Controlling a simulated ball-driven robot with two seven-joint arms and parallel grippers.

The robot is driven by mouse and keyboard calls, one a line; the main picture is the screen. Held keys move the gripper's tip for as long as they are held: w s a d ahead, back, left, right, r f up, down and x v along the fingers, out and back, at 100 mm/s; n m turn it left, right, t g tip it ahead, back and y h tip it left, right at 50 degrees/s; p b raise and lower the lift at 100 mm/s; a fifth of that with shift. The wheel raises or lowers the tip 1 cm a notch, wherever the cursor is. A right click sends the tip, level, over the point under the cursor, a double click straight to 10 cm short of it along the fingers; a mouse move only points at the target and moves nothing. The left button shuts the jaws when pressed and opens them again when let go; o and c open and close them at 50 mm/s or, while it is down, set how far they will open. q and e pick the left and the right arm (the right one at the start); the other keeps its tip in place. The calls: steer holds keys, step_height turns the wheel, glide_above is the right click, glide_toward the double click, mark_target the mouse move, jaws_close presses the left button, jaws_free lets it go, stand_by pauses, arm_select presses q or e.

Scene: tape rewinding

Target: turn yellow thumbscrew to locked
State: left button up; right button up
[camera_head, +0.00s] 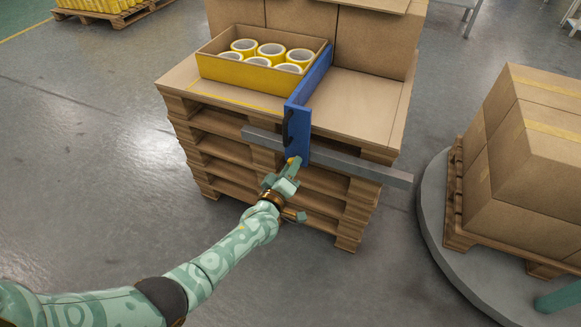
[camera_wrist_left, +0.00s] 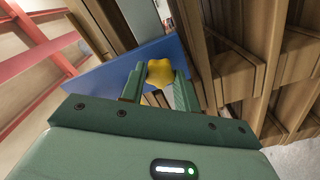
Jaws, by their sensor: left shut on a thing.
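The yellow thumbscrew (camera_wrist_left: 160,73) is a lobed knob on the face of a blue bracket (camera_wrist_left: 115,72). In the left wrist view it sits between the two green fingers of my left gripper (camera_wrist_left: 159,88), which is shut on it. In the head view my left gripper (camera_head: 290,166) reaches the lower front end of the blue bracket (camera_head: 298,125), and only a small yellow bit of the thumbscrew (camera_head: 292,160) shows there. I cannot tell from the frames how far the thumbscrew is turned. My right gripper is not in view.
A grey metal bar (camera_head: 350,164) crosses the front of the pallet stack (camera_head: 230,153) by the bracket. A yellow box (camera_head: 242,73) of tape rolls stands on the cardboard top, left of the bracket. Stacked cartons (camera_head: 530,160) stand on a round grey platform (camera_head: 434,220) at the right.

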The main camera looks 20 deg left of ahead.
arm_select(q)
steer(key=shift+s+f+m, duration=0.1)
steer(key=shift+f+m, duration=0.05)
steer(key=shift+m, duration=3.55)
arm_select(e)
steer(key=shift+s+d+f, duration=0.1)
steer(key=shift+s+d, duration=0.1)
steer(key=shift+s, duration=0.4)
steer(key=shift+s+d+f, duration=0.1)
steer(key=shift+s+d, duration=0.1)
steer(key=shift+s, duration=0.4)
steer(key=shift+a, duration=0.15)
arm_select(q)
steer(key=o, duration=1)
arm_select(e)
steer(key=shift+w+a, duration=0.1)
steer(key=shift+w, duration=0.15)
arm_select(q)
steer(key=shift+p, duration=0.3)
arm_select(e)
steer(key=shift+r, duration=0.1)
